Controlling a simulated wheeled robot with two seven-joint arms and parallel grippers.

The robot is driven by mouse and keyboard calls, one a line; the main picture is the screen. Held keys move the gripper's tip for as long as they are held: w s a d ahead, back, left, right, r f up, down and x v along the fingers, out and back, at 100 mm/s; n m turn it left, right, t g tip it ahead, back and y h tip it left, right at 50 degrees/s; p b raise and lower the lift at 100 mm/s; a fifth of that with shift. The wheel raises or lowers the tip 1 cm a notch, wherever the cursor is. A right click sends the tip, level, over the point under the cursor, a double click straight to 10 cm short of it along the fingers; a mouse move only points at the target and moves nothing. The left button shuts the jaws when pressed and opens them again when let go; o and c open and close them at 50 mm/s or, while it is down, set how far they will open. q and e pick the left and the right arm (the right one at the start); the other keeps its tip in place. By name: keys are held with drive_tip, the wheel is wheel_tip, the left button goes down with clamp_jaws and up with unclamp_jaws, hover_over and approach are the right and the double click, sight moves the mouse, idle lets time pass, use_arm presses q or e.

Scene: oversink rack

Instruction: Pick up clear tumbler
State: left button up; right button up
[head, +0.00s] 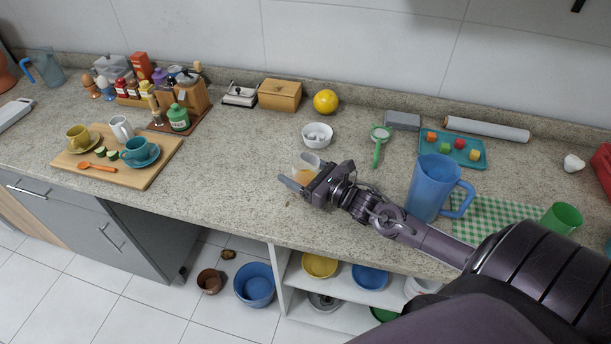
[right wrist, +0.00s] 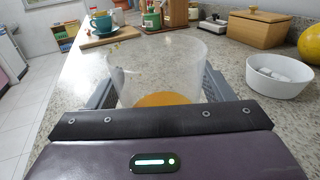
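The clear tumbler (right wrist: 155,72) stands upright between the fingers of my right gripper in the right wrist view. It is see-through, with something orange in its bottom. In the head view the tumbler (head: 305,176) is partly covered by the gripper. My right gripper (head: 296,170) has one finger on each side of it, low over the counter. The fingers are spread about as wide as the tumbler, and I cannot tell whether they press on it. My left gripper is not in view.
A white bowl (head: 317,135) stands just behind the tumbler. A blue pitcher (head: 428,187) stands to the right near my right arm. A wooden board (head: 145,172) with cups lies to the left. The counter (head: 225,165) between board and gripper is clear; its front edge is close.

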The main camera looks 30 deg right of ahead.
drive_tip(key=c, duration=0.7)
drive_tip(key=shift+c, duration=0.7)
drive_tip(key=shift+r, duration=0.2)
